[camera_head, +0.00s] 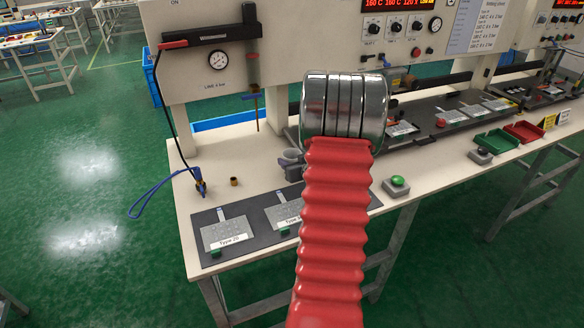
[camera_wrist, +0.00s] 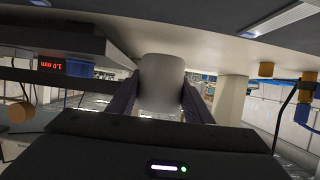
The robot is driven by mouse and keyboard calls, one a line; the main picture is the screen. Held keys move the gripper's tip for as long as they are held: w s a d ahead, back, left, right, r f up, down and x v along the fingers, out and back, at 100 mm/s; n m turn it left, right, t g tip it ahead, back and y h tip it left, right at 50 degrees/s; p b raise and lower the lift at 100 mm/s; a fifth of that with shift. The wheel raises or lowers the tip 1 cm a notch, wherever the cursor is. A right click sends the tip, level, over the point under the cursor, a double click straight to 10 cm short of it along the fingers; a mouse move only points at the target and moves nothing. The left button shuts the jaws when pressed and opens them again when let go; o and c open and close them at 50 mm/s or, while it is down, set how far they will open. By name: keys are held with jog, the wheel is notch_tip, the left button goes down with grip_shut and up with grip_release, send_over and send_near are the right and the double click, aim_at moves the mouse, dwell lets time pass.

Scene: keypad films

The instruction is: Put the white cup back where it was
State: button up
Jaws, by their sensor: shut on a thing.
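In the wrist view, which looks upside down, the white cup (camera_wrist: 161,82) appears pale grey in the shade. My gripper (camera_wrist: 160,100) is shut on it, with one dark finger on each side. The cup's far end lies close to the pale bench surface; I cannot tell whether it touches. In the head view my red ribbed arm and its metal end hide the middle of the bench (camera_head: 262,178), and I cannot make out the cup there. A small grey part (camera_head: 291,163) shows just left of the arm; I cannot tell what it is.
A black mat (camera_head: 256,242) with keypad films (camera_head: 224,233) lies at the bench front. A brass cylinder (camera_head: 234,182) and a blue hose (camera_head: 150,197) are at the left. A green button box (camera_head: 397,186), green tray (camera_head: 495,143) and red tray (camera_head: 524,131) stand right. Panels rise behind.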

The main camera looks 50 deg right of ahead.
jog(key=shift+f, duration=1.4)
jog(key=o, duration=1.1)
jog(key=shift+f, duration=0.1)
jog(key=v, duration=1.2)
